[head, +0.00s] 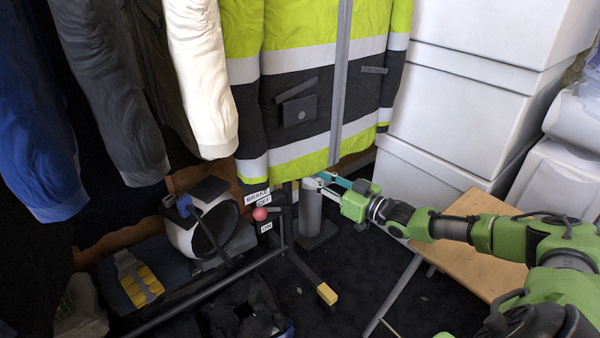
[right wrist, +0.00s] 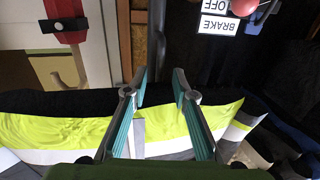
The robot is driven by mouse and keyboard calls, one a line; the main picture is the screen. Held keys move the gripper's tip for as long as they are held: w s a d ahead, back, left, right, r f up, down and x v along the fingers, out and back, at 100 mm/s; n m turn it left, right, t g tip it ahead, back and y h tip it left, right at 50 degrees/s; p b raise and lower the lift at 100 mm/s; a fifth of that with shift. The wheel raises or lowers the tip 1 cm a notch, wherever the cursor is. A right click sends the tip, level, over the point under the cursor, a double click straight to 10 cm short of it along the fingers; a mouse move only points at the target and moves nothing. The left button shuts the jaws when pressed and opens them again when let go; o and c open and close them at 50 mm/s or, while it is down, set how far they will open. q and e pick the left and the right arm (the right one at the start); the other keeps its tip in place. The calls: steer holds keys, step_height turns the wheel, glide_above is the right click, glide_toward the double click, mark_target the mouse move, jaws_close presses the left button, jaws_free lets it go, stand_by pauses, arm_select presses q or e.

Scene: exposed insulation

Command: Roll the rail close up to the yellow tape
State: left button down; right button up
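The clothes rail's dark frame (head: 288,222) stands under hanging coats, with a yellow-capped foot (head: 327,293) on the dark floor. Its brake lever has a red knob (head: 261,214) beside BRAKE, OFF and ON labels; the knob also shows in the right wrist view (right wrist: 245,5), near the OFF label. My right gripper (head: 312,181) is at the lower edge of the high-visibility jacket (head: 320,75), close to the rail's upright. In the right wrist view its teal fingers (right wrist: 159,78) are apart, with a dark upright beyond the gap. I cannot make out yellow tape. My left gripper is not in view.
White stacked boxes (head: 453,110) stand at the right, by a wooden tabletop (head: 470,258) under my right arm. A white ring-shaped object (head: 190,240) and a grey item with yellow pieces (head: 138,282) sit at the left. Dark floor (head: 345,265) is partly clear in the middle.

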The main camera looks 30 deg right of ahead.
steer(key=shift+b+x, duration=1.4)
steer(key=shift+x, duration=1.95)
steer(key=shift+f, duration=0.1)
jaws_close()
